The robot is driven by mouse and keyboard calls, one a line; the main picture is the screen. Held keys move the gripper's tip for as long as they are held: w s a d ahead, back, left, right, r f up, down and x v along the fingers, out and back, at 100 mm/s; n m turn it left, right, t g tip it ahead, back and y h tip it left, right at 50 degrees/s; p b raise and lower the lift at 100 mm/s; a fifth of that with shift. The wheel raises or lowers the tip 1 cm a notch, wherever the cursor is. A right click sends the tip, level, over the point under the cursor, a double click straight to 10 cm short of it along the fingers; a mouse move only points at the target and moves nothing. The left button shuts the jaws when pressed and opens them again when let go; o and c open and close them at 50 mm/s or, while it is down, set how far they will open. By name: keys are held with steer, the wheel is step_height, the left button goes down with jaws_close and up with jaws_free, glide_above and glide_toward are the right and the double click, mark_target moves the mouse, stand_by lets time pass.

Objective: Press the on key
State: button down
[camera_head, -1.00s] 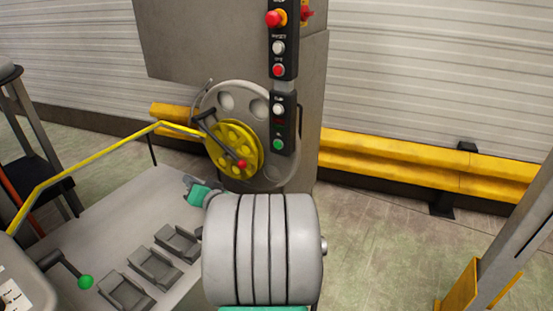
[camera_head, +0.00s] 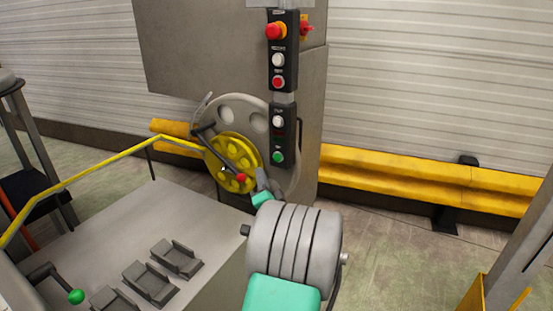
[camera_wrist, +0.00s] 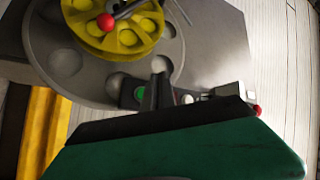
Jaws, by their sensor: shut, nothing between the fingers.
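A green button (camera_head: 278,157) sits at the bottom of the lower black key panel (camera_head: 284,135) on the grey machine column; its label is too small to read. In the wrist view the green button (camera_wrist: 140,93) shows just left of my fingers. My gripper (camera_head: 261,176) is shut and empty, a little below and left of the green button in the head view. The dark fingers also show in the wrist view (camera_wrist: 160,84), pointing at the panel. The fingers hide part of the panel, and I cannot tell their exact distance from it.
A white button (camera_head: 278,121) is above the green one. The upper panel has a red-and-yellow emergency stop (camera_head: 276,31), a white button and a red button. A yellow handwheel (camera_head: 232,162) with a red knob (camera_head: 241,177) stands close left of my gripper.

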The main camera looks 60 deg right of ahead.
steer(key=shift+w+d, duration=0.15)
steer(key=shift+d, duration=1.55)
steer(key=shift+w+d, duration=0.15)
steer(key=shift+d, duration=1.55)
steer(key=shift+d, duration=0.4)
steer(key=shift+w+d, duration=0.1)
steer(key=shift+d, duration=0.3)
steer(key=shift+a, duration=0.1)
steer(key=shift+a+b, duration=0.3)
steer(key=shift+a, duration=0.45)
steer(key=shift+a, duration=0.1)
steer(key=shift+s+a+b, duration=0.2)
steer(key=shift+a, duration=1)
steer(key=shift+s+a+b, duration=0.15)
steer(key=shift+a, duration=1.05)
